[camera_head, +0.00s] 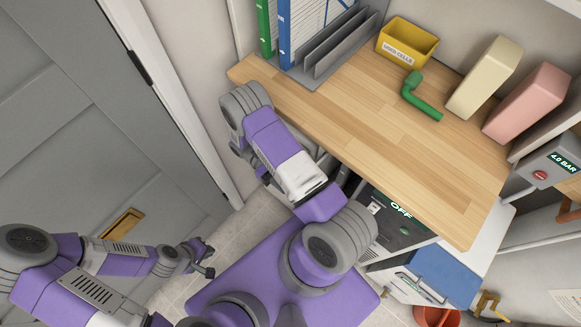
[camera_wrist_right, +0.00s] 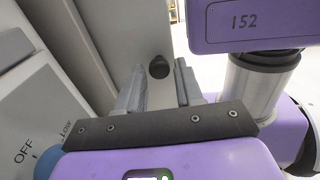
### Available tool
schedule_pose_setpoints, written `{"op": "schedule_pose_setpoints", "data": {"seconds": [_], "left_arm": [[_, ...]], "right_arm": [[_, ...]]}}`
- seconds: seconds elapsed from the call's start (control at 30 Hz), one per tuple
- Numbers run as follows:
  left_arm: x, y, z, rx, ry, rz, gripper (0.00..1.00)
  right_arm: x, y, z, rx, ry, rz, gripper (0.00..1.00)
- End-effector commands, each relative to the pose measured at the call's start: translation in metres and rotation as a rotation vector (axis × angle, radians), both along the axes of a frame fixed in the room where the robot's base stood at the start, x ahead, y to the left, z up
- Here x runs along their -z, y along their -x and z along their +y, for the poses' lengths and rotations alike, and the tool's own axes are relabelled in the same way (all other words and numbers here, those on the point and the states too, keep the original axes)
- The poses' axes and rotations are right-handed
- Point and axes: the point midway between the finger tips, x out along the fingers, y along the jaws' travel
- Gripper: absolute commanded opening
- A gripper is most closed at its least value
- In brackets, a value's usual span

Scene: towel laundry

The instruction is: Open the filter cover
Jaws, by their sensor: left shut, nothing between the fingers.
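I cannot pick out the filter cover with certainty in either view. A dark machine front with an "OFF" display (camera_head: 400,212) shows under the counter's edge in the head view, partly behind my right arm. In the right wrist view, my right gripper (camera_wrist_right: 158,88) has its two grey fingers apart, with no object seen between them. A pale panel with a dark round spot (camera_wrist_right: 158,67) lies beyond the fingers; I cannot tell if they touch it. My right gripper is hidden in the head view. My left gripper (camera_head: 203,262) is shut and empty at lower left, away from the machine.
The wooden counter (camera_head: 400,150) holds a yellow bin (camera_head: 407,42), a green bent pipe (camera_head: 421,98) and cream (camera_head: 484,78) and pink (camera_head: 526,103) blocks. A grey door (camera_head: 90,130) stands at left. A blue panel (camera_head: 447,273) and red bucket (camera_head: 436,316) are at lower right.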

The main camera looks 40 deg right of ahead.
Motion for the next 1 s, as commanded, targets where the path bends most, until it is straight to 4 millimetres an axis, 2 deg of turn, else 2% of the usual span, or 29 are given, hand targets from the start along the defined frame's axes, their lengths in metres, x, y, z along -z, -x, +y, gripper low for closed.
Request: {"op": "schedule_pose_setpoints", "data": {"seconds": [0.1,0.33,0.43,0.8,1.0], "left_arm": [[0.000,0.000,0.000,0.000,0.000,0.000,0.00],[0.000,0.000,0.000,0.000,0.000,0.000,0.00],[-0.003,0.000,0.000,0.000,0.000,0.000,0.00],[-0.032,0.000,0.000,0.000,0.000,0.000,0.00],[-0.039,0.000,0.000,0.000,0.000,0.000,0.00]], "right_arm": [[-0.001,0.000,0.000,-0.001,0.000,0.002,0.50],[-0.002,0.000,0.000,-0.001,0.001,0.003,0.50],[-0.008,-0.001,0.000,-0.001,0.001,0.003,0.50],[-0.077,0.000,0.000,-0.001,0.000,0.001,0.50],[-0.098,0.000,0.000,-0.001,0.000,0.003,0.50]]}}
